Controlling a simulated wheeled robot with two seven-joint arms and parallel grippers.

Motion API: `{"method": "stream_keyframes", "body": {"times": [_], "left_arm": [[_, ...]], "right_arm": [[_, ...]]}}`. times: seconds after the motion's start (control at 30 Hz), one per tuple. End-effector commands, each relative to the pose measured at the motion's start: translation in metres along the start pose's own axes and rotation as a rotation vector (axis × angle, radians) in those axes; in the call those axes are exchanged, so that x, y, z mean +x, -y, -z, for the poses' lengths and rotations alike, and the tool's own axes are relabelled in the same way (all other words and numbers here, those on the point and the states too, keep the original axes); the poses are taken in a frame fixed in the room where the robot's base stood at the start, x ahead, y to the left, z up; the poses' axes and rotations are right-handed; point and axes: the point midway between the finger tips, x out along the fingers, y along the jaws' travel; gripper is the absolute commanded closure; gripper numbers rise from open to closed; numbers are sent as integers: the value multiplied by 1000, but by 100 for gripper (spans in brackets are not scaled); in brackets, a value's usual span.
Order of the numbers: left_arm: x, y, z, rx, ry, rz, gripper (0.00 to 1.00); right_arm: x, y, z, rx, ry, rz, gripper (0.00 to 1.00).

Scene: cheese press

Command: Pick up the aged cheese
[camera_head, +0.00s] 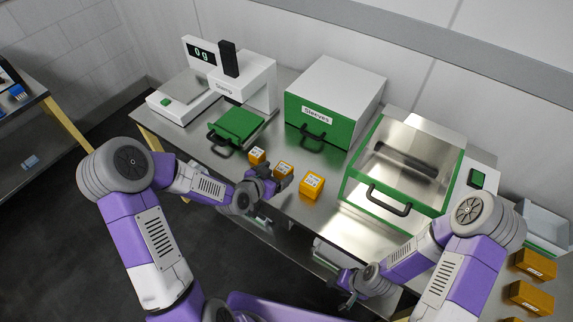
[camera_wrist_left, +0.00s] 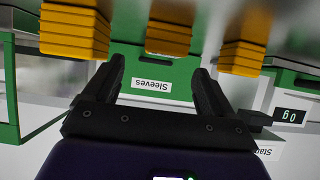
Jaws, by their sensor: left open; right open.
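Three orange cheese blocks with small white labels stand in a row on the metal table: a left one (camera_head: 257,155), a middle one (camera_head: 283,168) and a right one (camera_head: 312,186). The labels are too small to read, so I cannot tell which is the aged cheese. My left gripper (camera_head: 277,176) is open and empty, close in front of the middle block. In the left wrist view, which is upside down, the middle block (camera_wrist_left: 168,34) lies beyond and between the open fingers (camera_wrist_left: 161,82). My right gripper (camera_head: 346,287) is open and empty, low by the table's front.
Behind the blocks stand a green-fronted Sleeves box (camera_head: 335,90), a stamp machine (camera_head: 245,82) with a green tray (camera_head: 237,124), and a scale (camera_head: 183,88) reading 0 g. A clear-lidded green press box (camera_head: 405,165) stands right. More orange blocks (camera_head: 530,298) lie at far right.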

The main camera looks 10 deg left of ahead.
Motion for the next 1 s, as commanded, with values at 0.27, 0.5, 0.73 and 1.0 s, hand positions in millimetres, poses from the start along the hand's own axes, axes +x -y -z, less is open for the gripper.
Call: {"method": "stream_keyframes", "body": {"times": [0.27,0.5,0.73,1.0], "left_arm": [[36,5,-5,-5,3,-1,15],[64,6,-5,-3,4,-3,15],[66,7,-4,-3,4,-2,15],[66,7,-4,-4,5,-2,52]], "right_arm": [[10,-4,-1,0,2,0,57],[16,-6,0,0,2,0,57],[16,-6,0,0,2,0,57],[16,-6,0,0,2,0,57]]}}
